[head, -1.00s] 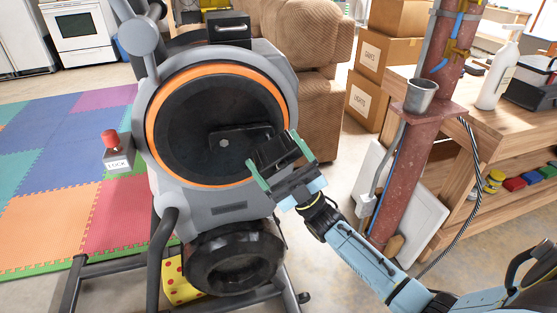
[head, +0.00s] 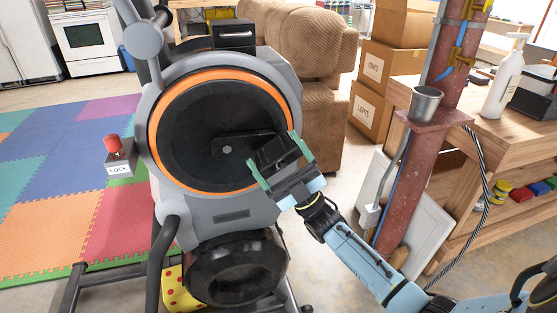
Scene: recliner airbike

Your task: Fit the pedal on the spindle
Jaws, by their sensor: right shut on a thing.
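The airbike stands in the middle of the head view, with a black disc (head: 195,120) ringed in orange. A dark crank arm (head: 240,141) runs right from the hub bolt at the disc's centre. My right gripper (head: 279,160) is shut on the black pedal (head: 276,153) at the crank's outer end, in front of the disc's right side. The spindle is hidden behind the pedal and gripper, so I cannot tell whether the pedal is on it. My left gripper is not in view.
A red-knobbed lock box (head: 119,163) sticks out left of the bike. A rusty red post (head: 412,180) with a metal cup (head: 425,103) stands right of my arm, beside a wooden workbench (head: 500,140). A brown recliner (head: 322,110) is behind.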

